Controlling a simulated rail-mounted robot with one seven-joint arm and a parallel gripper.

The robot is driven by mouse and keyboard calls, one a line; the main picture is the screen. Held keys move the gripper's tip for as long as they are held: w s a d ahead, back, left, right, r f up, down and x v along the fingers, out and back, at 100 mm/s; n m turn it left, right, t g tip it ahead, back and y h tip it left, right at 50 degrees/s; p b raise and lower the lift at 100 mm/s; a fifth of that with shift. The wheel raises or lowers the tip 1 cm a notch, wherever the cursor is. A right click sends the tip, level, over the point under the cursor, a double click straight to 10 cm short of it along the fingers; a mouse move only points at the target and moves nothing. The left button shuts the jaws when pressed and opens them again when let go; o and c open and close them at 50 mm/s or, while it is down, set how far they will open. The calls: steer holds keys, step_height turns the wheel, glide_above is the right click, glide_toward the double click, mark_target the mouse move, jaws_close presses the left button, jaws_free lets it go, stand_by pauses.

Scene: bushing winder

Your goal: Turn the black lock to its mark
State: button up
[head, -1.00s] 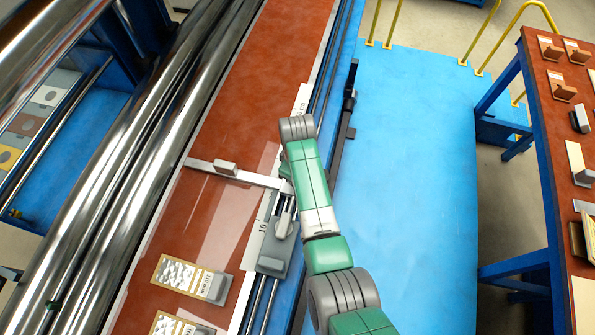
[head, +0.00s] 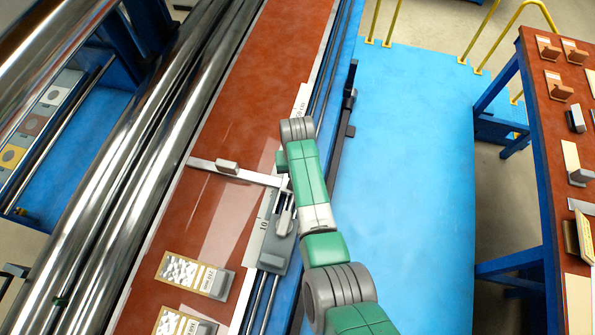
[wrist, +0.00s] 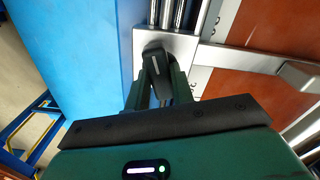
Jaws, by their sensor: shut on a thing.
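The black lock (wrist: 158,68) is a dark lever with a small pale line on it, on a grey carriage block in the wrist view. My gripper (wrist: 162,84) is shut on the lever, with one dark green finger on each side of it. I cannot make out the lock's mark. In the head view my green and grey arm hides the lock and the fingers. The grey carriage (head: 278,245) sits on the rails, with a flat metal bar (head: 235,172) reaching left from it across the red-brown table (head: 222,130).
Long shiny rollers (head: 150,145) run along the table's left side. Labelled sample cards (head: 193,275) lie on the table at the lower left. A blue platform (head: 410,170) is clear to the right. A side bench (head: 548,130) with several small parts stands at the far right.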

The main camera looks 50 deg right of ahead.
steer(key=shift+m, duration=1.9)
steer(key=o, duration=1)
steer(key=shift+r, duration=0.1)
step_height(320, 180, up, 8)
steer(key=shift+f+p, duration=0.15)
steer(key=shift+p, duration=0.25)
